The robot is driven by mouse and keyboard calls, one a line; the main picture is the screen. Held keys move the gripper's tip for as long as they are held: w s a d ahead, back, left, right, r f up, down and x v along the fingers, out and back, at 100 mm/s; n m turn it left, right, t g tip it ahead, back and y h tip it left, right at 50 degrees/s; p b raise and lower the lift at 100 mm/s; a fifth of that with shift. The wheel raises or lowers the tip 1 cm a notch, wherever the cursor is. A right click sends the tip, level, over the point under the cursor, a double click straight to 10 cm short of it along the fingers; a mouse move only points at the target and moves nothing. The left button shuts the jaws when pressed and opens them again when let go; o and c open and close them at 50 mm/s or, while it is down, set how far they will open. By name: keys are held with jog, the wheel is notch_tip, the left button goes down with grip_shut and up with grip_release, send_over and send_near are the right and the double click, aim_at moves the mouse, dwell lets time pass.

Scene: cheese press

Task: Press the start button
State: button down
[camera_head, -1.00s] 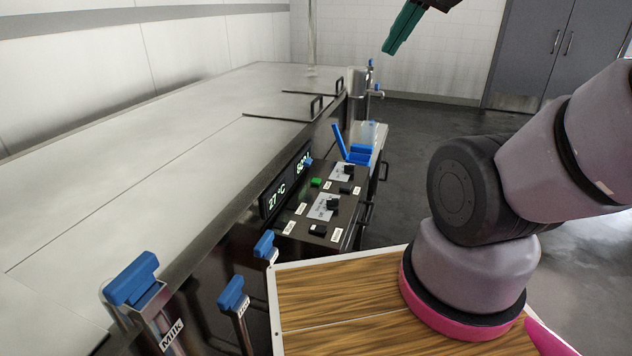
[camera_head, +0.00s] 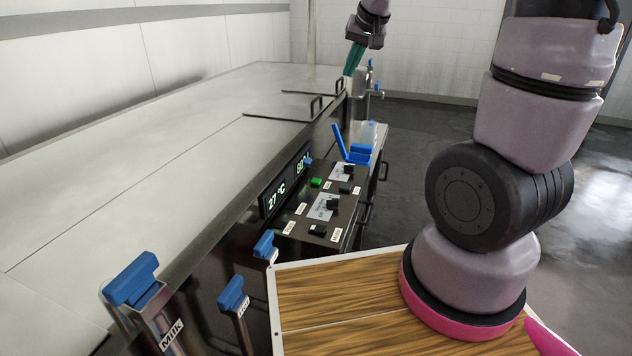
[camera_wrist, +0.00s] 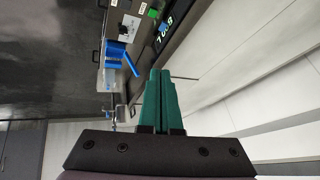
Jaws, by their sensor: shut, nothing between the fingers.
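The control panel (camera_head: 298,224) is a dark box on the side of the steel vat, with several small buttons, knobs and white labels. A green button (camera_head: 316,183) sits near its upper left edge; several black ones sit elsewhere on it. The labels are too small to read, so I cannot tell which is the start button. The green button also shows in the wrist view (camera_wrist: 153,13). The fingers also show in the wrist view (camera_wrist: 160,75).
The steel vat (camera_head: 150,150) has lid handles near its far end. Digital displays (camera_head: 277,198) read 27 °C and a figure around 80. A blue folding piece (camera_head: 354,150) stands behind the panel. Blue-handled levers (camera_head: 131,280) stand at the front left. The floor at right is clear.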

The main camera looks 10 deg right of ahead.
jog(key=w+a+f+n+h, duration=0.2)
jog(key=w+f, duration=1.1)
jog(key=f, duration=0.2)
jog(key=n+t+h, duration=0.2)
jog(key=n, duration=0.4)
send_over(316, 182)
notch_tip(316, 182, down, 17)
jog(key=shift+w, duration=0.15)
jog(key=shift+f, duration=4.35)
jog(key=shift+f, duration=0.4)
